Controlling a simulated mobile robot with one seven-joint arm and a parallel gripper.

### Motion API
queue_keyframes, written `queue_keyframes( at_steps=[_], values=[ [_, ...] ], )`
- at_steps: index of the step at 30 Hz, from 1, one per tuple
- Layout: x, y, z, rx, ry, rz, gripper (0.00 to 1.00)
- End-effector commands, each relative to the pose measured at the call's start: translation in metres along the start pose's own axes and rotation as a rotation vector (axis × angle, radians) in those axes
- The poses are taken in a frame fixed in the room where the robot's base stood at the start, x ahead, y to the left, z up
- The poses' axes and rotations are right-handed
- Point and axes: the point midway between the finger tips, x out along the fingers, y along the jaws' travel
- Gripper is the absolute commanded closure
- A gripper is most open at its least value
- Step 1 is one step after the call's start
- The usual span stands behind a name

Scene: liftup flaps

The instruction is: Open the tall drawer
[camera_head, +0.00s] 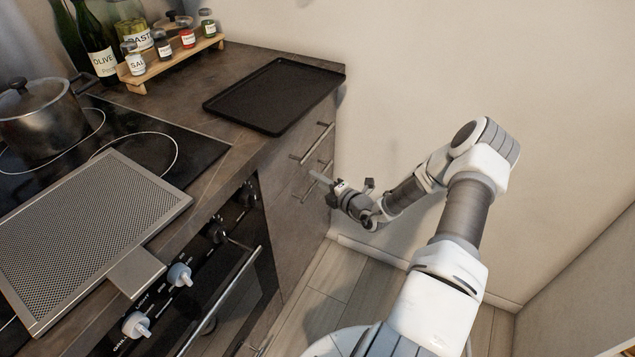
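A dark wood-grain cabinet (283,190) stands right of the oven, with drawers in its front. A bar handle (318,143) runs along the upper drawer. A second bar handle (304,194) sits lower, partly hidden by my gripper. My gripper (320,179) is at the cabinet front, by this lower handle. Its fingers are small and seen from behind, so I cannot tell whether they touch or hold the handle. The drawer fronts look closed. I cannot tell from this view which drawer is the tall one.
A black tray (275,95) lies on the counter above the drawers. The oven (215,285), with knobs and a bar handle, stands left of the cabinet. A wall (430,70) rises close behind my arm. Some bare floor (330,285) shows below the cabinet.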

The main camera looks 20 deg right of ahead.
Motion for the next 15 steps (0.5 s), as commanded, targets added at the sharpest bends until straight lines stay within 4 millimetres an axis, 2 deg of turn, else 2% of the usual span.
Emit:
queue_keyframes(
  at_steps=[7,11,15],
  values=[
    [0.0005,0.0,0.0,0.0,0.0,0.0,0.75],
    [0.0003,0.0,0.0,0.0,0.0,0.0,0.98],
    [0.0002,0.0,0.0,0.0,0.0,0.0,1.0]
  ],
)
